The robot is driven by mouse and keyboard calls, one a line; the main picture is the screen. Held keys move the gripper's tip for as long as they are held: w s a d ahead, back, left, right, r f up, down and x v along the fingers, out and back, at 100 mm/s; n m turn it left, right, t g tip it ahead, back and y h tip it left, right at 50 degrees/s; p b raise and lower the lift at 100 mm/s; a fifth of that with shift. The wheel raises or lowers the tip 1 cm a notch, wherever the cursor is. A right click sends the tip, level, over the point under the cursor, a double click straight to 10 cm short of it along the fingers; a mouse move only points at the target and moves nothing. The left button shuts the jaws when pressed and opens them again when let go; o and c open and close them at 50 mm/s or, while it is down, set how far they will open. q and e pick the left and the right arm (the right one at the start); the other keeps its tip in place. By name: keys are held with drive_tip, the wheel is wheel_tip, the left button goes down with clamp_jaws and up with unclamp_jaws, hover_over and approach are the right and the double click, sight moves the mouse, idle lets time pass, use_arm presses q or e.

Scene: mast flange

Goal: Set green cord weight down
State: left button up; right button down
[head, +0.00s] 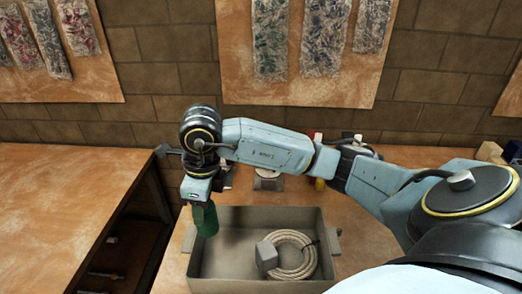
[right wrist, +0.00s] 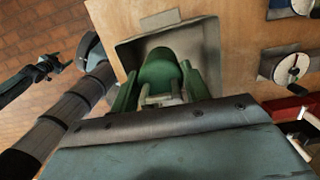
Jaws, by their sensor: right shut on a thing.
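My right gripper (head: 198,190) is shut on the green cord weight (head: 205,220), which hangs below it. The weight is over the left end of the grey tray (head: 285,215); I cannot tell whether it touches the tray. In the right wrist view, the green weight (right wrist: 160,70) sits between the fingers of the right gripper (right wrist: 163,98), with the tray rim (right wrist: 125,52) around it. A coiled pale cord (head: 298,262) with a grey block (head: 266,254) lies in the tray's right half. My left gripper does not show in the head view.
The tray stands on a wooden bench with small items behind it, partly hidden by my right arm. A bare wooden worktop (head: 60,185) is at left, beyond a gap with shelves. Boards with bagged parts (head: 270,35) hang on the brick wall.

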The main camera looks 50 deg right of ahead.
sight(214, 217)
drive_tip(key=m, duration=0.3)
drive_tip(key=shift+d+m, duration=0.3)
drive_tip(key=shift+d, duration=0.05)
drive_tip(key=f+m, duration=0.1)
drive_tip(key=f+m+b, duration=0.1)
drive_tip(key=f+m, duration=0.1)
drive_tip(key=d+f+m+h+b, duration=0.1)
drive_tip(key=f, duration=0.1)
drive_tip(key=shift+s+f, duration=0.1)
drive_tip(key=shift+s, duration=0.05)
drive_tip(key=shift+d+f+m+t, duration=0.1)
drive_tip(key=shift+f+m+t, duration=0.2)
drive_tip(key=shift+f+m, duration=0.1)
wheel_tip(214, 217, down, 10)
drive_tip(key=shift+r+b, duration=0.2)
drive_tip(key=shift+b, duration=0.2)
drive_tip(key=shift+f, duration=0.15)
drive_tip(key=c, duration=0.7)
unclamp_jaws()
